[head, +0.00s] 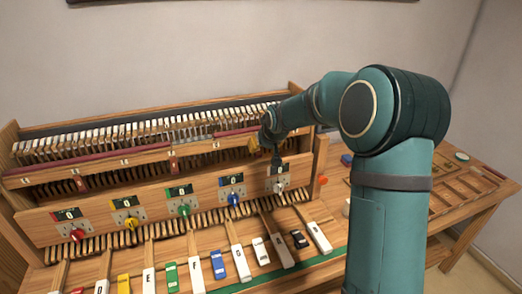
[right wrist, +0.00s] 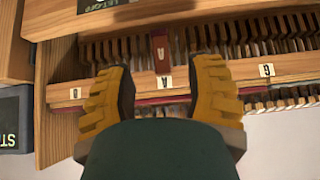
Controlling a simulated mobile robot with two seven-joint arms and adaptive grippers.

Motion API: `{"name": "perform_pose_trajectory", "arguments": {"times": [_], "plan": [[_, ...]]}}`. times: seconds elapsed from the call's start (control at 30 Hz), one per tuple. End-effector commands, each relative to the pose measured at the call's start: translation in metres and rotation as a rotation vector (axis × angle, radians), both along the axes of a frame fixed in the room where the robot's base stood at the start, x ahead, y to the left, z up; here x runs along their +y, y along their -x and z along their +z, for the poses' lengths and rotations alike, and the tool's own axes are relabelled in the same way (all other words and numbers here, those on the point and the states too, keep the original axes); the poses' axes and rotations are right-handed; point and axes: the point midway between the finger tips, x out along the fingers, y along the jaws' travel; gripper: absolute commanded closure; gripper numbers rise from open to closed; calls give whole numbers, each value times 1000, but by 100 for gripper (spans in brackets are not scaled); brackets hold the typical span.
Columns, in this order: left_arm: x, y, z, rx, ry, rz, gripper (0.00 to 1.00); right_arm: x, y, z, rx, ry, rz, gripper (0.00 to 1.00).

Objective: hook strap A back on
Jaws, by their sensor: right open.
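Strap A (right wrist: 162,48) is a short dark red tab with a pale "A" label, seen in the right wrist view. It lies beside the wooden rail (right wrist: 205,78), near that rail's own "A" label (right wrist: 165,82). Whether its end touches a hook, I cannot tell. My right gripper (right wrist: 162,72) is open, its two yellow fingers on either side of the strap and apart from it. In the head view my right gripper (head: 256,144) is at the right part of the piano action and hides the strap there. My left gripper is not in view.
Other red tabs (head: 173,162) hang along the rail to the left. A front panel (head: 145,205) with coloured knobs stands below, close under my gripper. Labelled keys (head: 192,268) lie in front. A wooden tray (head: 465,192) is on the table at right.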

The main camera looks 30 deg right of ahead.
Motion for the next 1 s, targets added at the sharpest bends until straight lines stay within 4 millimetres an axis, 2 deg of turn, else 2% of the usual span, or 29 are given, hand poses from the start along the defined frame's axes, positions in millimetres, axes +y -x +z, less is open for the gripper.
{"name": "perform_pose_trajectory", "arguments": {"times": [0.1,0.27,1.0], "plan": [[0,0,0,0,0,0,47,3,10,13,-2,1,1,47],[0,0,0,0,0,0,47,4,17,20,1,0,0,47],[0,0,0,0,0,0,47,4,17,21,1,0,0,47]]}}
